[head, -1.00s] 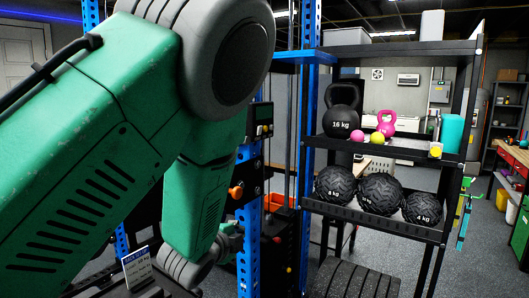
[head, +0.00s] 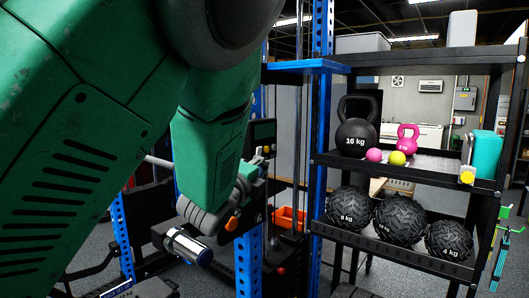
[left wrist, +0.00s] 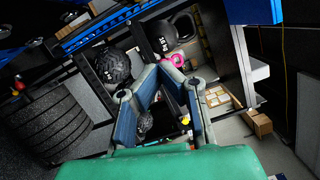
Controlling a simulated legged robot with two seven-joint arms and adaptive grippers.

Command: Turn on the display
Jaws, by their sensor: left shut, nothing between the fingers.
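A small dark box that looks like the display (head: 264,133) is fixed to the blue rack post in the head view. Its face is small and angled, so I cannot tell whether it is lit. My left gripper (head: 258,166), partly hidden behind its own green wrist, is just below the display in the picture; I cannot tell whether they touch. In the left wrist view my left gripper (left wrist: 157,69) has its fingertips together, with nothing held. The display cannot be made out there. My right gripper is not in view.
A black shelf (head: 400,255) at right carries kettlebells (head: 356,128), small balls and textured medicine balls (head: 400,218). The blue post (head: 320,160) stands between rack and shelf. An orange bin (head: 290,218) is behind the rack.

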